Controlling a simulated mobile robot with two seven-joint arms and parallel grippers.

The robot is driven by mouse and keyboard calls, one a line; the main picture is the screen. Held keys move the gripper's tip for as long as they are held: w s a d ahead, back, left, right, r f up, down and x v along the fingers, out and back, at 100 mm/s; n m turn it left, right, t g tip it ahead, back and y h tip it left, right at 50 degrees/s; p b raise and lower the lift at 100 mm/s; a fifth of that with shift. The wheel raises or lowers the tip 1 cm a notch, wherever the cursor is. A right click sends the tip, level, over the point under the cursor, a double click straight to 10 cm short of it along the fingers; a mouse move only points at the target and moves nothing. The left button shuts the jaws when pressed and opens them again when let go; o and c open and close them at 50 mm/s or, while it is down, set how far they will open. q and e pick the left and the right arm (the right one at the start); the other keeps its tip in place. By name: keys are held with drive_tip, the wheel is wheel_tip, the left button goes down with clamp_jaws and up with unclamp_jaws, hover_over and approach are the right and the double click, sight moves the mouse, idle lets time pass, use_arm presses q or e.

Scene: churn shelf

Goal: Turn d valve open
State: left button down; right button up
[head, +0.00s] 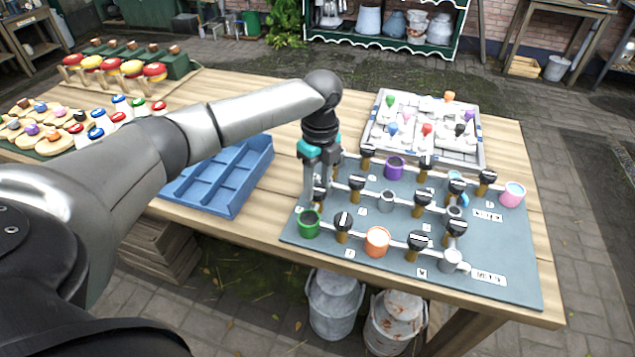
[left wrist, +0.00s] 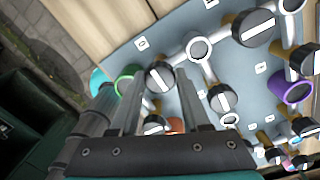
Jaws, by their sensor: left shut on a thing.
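A grey-blue valve board (head: 396,262) lies on the wooden table. It carries several black round knobs with white bars, joined by pale pipes, and coloured cups. My left gripper (head: 312,198) points down at the board's left side, just behind the green cup (head: 309,228). It is shut on a black valve knob (head: 320,195), which is partly hidden by the fingers. In the left wrist view this knob (left wrist: 160,77) sits between the fingertips with its white bar showing. The small white labels are too small to read, so I cannot tell which valve is d.
Neighbouring knobs (head: 343,221) and an orange cup (head: 377,241) stand close to the gripper. A white-grey puzzle tray (head: 478,158) lies behind the board. An empty blue divided tray (head: 222,182) is to the left, under my arm.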

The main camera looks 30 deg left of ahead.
use_arm(q)
drive_tip(key=shift+r+p, duration=0.1)
drive_tip(key=shift+p, duration=0.35)
drive_tip(key=n+p, duration=0.8)
drive_tip(key=p, duration=0.2)
drive_tip(key=shift+s+r+p, duration=0.1)
drive_tip(key=shift+s+p, duration=0.05)
drive_tip(key=shift+p, duration=0.15)
drive_tip(key=n+p, duration=0.4)
drive_tip(key=n, duration=0.1)
drive_tip(key=shift+n+h, duration=0.3)
drive_tip(key=shift+f+n+p, duration=0.2)
drive_tip(key=shift+n+p, duration=0.85)
drive_tip(key=shift+n, duration=1.05)
drive_tip(key=shift+c, duration=1.8)
unclamp_jaws()
drive_tip(key=shift+r, duration=0.1)
